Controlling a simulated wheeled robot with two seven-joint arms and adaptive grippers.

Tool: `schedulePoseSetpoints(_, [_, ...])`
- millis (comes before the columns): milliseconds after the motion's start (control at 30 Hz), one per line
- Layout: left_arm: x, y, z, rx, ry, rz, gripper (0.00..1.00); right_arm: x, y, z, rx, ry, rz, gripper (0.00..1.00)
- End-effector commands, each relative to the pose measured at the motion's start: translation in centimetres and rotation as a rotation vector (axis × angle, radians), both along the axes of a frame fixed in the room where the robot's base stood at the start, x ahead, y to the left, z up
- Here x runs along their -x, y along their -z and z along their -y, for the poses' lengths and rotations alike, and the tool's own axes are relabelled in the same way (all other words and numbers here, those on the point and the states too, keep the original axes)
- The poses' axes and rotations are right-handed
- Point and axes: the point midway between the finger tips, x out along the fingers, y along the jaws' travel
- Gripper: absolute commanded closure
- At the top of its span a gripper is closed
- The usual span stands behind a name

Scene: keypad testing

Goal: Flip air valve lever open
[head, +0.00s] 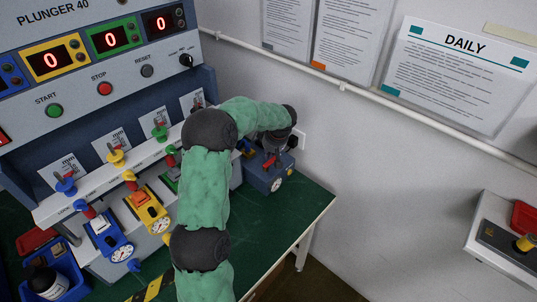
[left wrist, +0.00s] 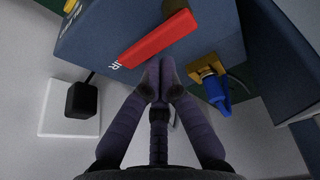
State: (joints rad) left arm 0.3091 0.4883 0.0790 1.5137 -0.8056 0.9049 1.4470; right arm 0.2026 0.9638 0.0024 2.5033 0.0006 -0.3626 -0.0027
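The red air valve lever (left wrist: 156,40) sits on a blue box with "AIR" lettering (left wrist: 110,28). In the left wrist view the lever lies slanted across the box face. In the head view the red lever (head: 269,163) shows on the blue valve box (head: 262,181) at the right end of the bench. My left gripper (left wrist: 158,72) is shut, its fingertips together with nothing seen between them. The tips are at the lever's lower edge; I cannot tell whether they touch it. My left arm covers part of the box in the head view. My right gripper is not in view.
A blue and brass fitting (left wrist: 212,83) is beside the box. A black plug (left wrist: 83,98) sits in a white wall plate (left wrist: 58,113). The keypad test panel (head: 100,85) stands left of my arm. The green bench (head: 296,208) is clear at its right end.

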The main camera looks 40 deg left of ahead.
Motion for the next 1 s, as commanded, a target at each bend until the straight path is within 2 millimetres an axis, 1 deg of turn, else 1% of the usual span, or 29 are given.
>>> schedulePoseSetpoints(167, [0.0, 0.1, 0.2, 0.0, 0.046, -0.002, 1.0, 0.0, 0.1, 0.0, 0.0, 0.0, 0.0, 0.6])
schedulePoseSetpoints(367, [-0.1, 0.1, 0.6, 0.001, 0.143, -0.002, 1.0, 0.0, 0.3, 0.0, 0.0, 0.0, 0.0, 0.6])
schedulePoseSetpoints(667, [-0.1, 0.1, 1.5, 0.001, 0.37, -0.003, 1.0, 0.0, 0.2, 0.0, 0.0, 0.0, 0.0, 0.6])
schedulePoseSetpoints(1000, [0.0, -0.1, 2.5, 0.001, 0.623, -0.003, 1.0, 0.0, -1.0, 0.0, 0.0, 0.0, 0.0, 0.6])
